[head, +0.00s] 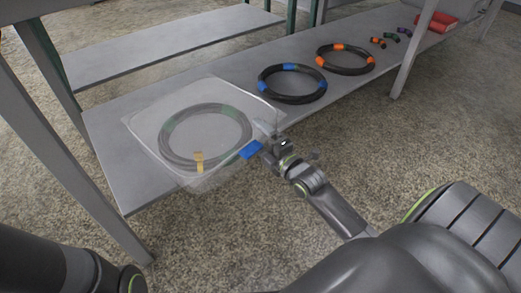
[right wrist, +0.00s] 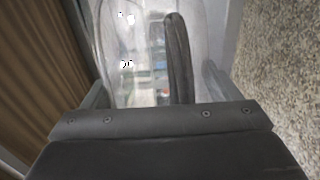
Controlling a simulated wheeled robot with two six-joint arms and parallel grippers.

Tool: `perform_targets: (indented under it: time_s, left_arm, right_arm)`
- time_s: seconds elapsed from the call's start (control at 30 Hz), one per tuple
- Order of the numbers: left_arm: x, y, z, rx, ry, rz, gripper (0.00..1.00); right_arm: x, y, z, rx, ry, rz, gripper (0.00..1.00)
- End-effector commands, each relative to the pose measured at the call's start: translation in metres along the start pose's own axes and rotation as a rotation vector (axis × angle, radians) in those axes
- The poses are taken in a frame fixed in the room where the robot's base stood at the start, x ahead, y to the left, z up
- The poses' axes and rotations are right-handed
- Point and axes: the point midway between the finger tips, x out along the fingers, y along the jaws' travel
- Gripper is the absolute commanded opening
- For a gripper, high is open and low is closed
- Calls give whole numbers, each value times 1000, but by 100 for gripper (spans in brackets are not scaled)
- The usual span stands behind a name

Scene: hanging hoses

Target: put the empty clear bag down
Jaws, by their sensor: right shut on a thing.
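A clear bag (head: 150,101) hangs over the left part of the low grey shelf in the head view. My right gripper (head: 272,143) is shut on its right edge, beside a blue tab (head: 251,149). A dark hose coil (head: 165,148) with green bands and a yellow tag (head: 198,161) shows faded through the bag; I cannot tell whether it is inside or behind it. The right wrist view shows the clear bag (right wrist: 145,55) in front of the jaws and a dark curved hose (right wrist: 178,60). My left gripper is out of view.
On the shelf (head: 103,130), right of the bag, lie a coil with blue bands (head: 265,88) and a coil with orange bands (head: 322,60). Small coloured pieces (head: 391,38) and a red item (head: 436,20) lie farther right. Table legs (head: 414,50) stand nearby. The speckled floor in front is clear.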

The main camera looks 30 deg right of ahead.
Motion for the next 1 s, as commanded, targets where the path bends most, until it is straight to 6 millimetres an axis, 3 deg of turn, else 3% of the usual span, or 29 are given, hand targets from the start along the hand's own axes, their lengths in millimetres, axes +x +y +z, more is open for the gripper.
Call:
perform_targets:
  time_s: [0.23, 0.5, 0.53, 0.63, 1.0]
  left_arm:
    - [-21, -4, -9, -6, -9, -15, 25]
    - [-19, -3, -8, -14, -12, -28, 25]
    - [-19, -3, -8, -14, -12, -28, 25]
    - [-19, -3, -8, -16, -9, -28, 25]
    - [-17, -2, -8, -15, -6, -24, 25]
  right_arm:
    - [0, -28, 0, 5, 1, 8, 58]
    - [0, -28, 0, 3, 1, 8, 58]
    - [-1, -31, 1, -1, -1, -2, 85]
    - [0, -31, 1, -1, -1, -2, 99]
    - [-8, -31, 1, 0, -1, -2, 100]
